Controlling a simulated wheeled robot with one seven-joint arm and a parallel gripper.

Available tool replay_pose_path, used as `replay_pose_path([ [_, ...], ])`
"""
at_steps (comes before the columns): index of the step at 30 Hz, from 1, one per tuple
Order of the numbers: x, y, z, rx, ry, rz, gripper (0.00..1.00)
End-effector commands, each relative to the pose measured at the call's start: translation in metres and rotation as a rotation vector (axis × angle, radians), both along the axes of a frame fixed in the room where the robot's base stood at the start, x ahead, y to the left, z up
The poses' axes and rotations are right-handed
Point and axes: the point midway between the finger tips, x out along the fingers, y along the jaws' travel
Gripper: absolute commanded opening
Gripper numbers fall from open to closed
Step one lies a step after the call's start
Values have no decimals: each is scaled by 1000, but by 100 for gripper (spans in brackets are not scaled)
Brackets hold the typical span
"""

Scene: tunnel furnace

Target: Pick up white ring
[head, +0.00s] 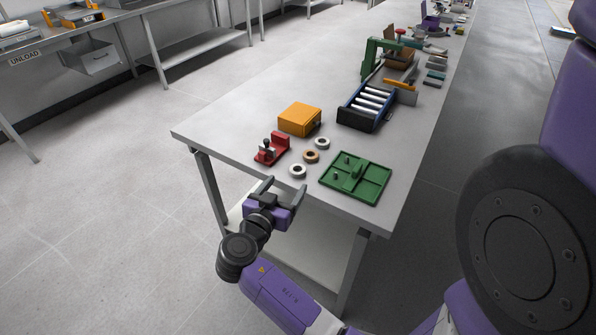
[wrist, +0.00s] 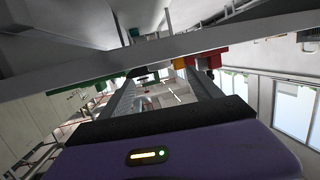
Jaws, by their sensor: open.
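Two white rings lie flat on the grey table in the head view. One white ring (head: 298,171) is nearest the table's front edge, and the other white ring (head: 322,143) lies farther back. A brown ring (head: 311,156) lies between them. My gripper (head: 286,187) is open and empty at the table's front edge, just short of the nearer white ring. In the wrist view, the two fingers of my gripper (wrist: 158,88) are spread apart with nothing between them. I cannot make out the rings in the wrist view.
A red fixture (head: 272,149) stands left of the rings, with an orange box (head: 300,118) behind. A green tray (head: 376,186) with pegs lies to the right. A roller conveyor (head: 368,105) is farther back. The table's left part (head: 225,126) is clear.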

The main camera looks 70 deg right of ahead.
Motion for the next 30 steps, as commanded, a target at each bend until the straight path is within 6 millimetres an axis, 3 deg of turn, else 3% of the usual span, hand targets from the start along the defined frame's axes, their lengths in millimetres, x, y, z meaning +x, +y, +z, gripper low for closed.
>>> replay_pose_path([
  [16, -5, -61, -4, 2, 1, -1, 73],
  [27, -4, -69, -8, 3, -1, 4, 73],
  [30, -4, -69, -8, 3, -1, 4, 54],
])
